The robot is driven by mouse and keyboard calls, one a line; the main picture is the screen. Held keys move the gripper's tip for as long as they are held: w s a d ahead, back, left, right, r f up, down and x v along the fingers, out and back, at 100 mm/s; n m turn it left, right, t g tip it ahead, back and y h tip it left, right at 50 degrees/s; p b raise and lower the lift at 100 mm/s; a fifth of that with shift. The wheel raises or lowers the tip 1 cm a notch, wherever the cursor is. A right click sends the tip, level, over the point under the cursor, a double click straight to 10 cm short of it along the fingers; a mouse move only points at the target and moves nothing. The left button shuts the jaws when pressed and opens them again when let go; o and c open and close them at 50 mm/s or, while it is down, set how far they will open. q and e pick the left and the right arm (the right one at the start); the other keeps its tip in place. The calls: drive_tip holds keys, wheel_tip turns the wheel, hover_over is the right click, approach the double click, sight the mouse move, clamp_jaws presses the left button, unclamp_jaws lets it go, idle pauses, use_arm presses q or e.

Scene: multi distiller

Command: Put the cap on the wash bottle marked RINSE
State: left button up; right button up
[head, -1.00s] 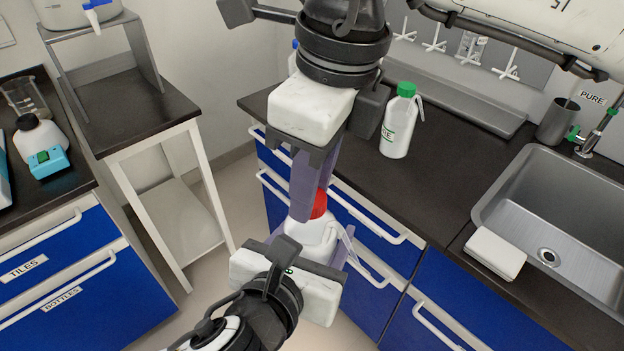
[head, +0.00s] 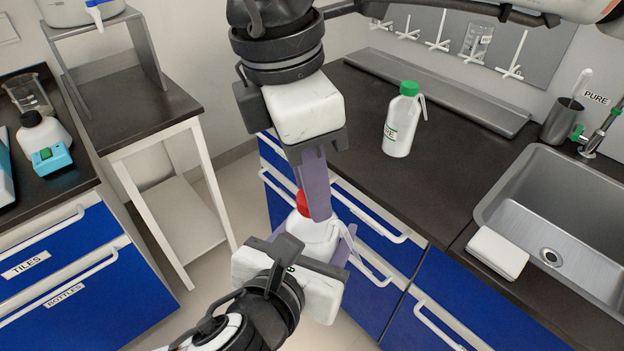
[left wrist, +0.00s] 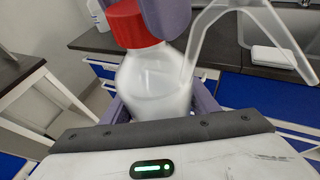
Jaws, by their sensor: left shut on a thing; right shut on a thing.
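A white wash bottle (head: 316,232) with a thin bent spout tube is held upright in the air by my left gripper (head: 318,246). It fills the middle of the left wrist view (left wrist: 158,85). Its label is not readable from here. A red cap (head: 303,203) sits at the top of its neck; the wrist view shows the cap (left wrist: 132,24) slightly tilted against the bottle. My right gripper (head: 316,208) reaches down from above, and its purple fingers are shut on the cap. The near finger covers part of the cap, and the thread is hidden.
A second wash bottle (head: 398,125) with a green cap stands on the dark counter (head: 455,165). The sink (head: 550,225), with a white block (head: 497,253) at its edge, is at the right. Blue drawers are below the held bottle. A small side table (head: 145,115) stands left.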

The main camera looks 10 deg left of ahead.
drive_tip(key=m, duration=0.6)
drive_tip(key=shift+m+g, duration=0.3)
drive_tip(key=shift+g, duration=0.1)
drive_tip(key=shift+w, duration=0.1)
drive_tip(key=o, duration=1)
drive_tip(key=shift+r, duration=0.15)
